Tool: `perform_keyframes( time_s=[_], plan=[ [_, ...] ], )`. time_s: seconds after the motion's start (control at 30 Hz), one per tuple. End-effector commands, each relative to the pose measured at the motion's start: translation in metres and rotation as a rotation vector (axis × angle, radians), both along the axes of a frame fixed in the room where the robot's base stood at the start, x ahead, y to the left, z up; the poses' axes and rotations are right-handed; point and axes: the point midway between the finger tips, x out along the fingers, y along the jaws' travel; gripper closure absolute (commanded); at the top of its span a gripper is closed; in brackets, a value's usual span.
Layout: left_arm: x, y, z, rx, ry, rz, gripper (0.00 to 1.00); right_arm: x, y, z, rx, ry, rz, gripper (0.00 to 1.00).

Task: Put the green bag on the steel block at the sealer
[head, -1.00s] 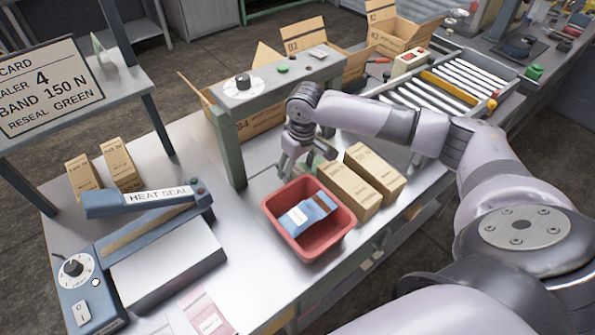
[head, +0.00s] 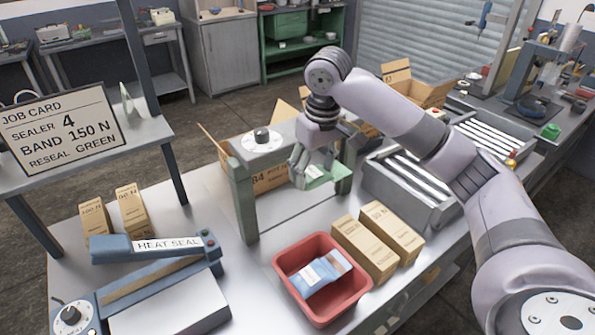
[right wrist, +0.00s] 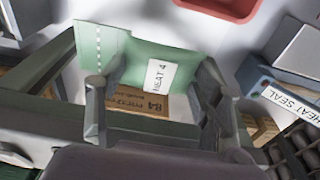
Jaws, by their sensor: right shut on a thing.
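The green bag (head: 327,176) is in my right gripper (head: 311,168), raised above the table in front of the green-grey stand. The block is well away from the bag. My left gripper is not in view.
A red bin (head: 345,302) holding a blue bag stands between the sealer and two tan boxes (head: 365,248). The stand (head: 241,190) with a dial rises behind the bin. A job card (head: 62,128) reads sealer 4, band 150 N, reseal green.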

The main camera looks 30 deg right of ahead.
Motion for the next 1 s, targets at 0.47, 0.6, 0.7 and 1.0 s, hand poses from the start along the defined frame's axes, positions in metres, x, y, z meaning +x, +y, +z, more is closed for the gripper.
perform_keyframes(
  time_s=[0.47, 0.6, 0.7, 1.0],
  plan=[
    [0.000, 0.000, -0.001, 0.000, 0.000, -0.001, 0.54, -0.032, 0.058, -0.008, -0.010, -0.008, -0.018, 0.75],
    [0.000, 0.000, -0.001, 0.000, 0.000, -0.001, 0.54, -0.065, 0.097, -0.021, -0.008, -0.009, -0.041, 0.75],
    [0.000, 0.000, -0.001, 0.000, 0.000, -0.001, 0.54, -0.086, 0.116, -0.028, -0.005, -0.006, -0.057, 0.75],
    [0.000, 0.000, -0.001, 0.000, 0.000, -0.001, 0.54, -0.108, 0.131, -0.034, 0.001, -0.001, -0.080, 0.75]
  ],
)
